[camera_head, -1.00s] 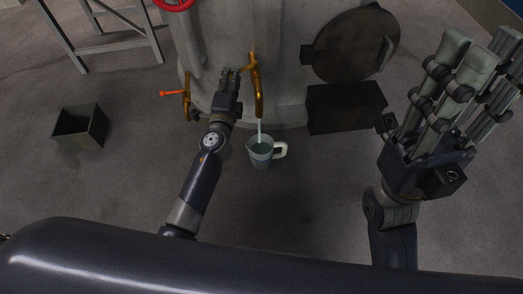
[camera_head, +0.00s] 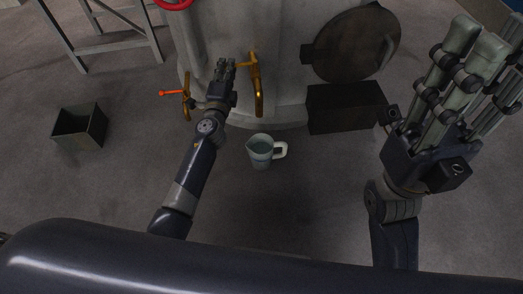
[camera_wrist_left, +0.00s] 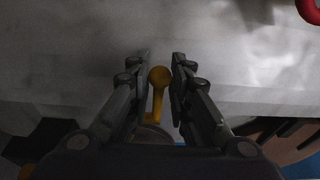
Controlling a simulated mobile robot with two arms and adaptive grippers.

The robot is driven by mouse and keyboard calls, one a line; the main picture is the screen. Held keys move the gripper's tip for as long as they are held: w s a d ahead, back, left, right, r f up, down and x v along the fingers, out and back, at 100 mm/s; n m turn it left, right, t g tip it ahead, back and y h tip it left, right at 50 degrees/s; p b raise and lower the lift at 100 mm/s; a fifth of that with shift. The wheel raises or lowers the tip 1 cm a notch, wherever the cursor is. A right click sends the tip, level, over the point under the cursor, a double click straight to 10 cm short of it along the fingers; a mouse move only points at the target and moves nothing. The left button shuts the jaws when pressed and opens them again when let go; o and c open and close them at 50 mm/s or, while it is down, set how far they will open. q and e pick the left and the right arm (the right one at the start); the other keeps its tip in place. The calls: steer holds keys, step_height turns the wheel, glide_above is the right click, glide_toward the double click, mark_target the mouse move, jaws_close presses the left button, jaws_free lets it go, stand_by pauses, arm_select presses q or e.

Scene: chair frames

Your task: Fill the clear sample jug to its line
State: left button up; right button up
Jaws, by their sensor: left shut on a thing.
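The clear jug (camera_head: 259,155) stands upright on the floor below the brass tap spout (camera_head: 258,90), its handle to the right. No stream falls from the spout. The jug's fill line and water level are too small to read. My left gripper (camera_head: 226,66) is at the vessel beside the spout. In the left wrist view a yellow knob-ended lever (camera_wrist_left: 158,80) sits between its fingers, and the gripper is shut on it. My right gripper (camera_head: 484,55) is raised at the right, its fingers apart, with nothing seen between them.
The large grey vessel (camera_head: 220,40) stands behind the jug. A second brass tap with an orange handle (camera_head: 172,93) is at its left. A dark open box (camera_head: 81,128) lies at left, a dark block (camera_head: 345,107) and round hatch (camera_head: 352,45) at right. Floor around the jug is clear.

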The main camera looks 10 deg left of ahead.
arm_select(q)
steer(key=shift+w+a, duration=0.45)
steer(key=shift+w, duration=0.05)
steer(key=shift+w+a, duration=0.1)
steer(key=o, duration=0.9)
steer(key=shift+d, duration=0.2)
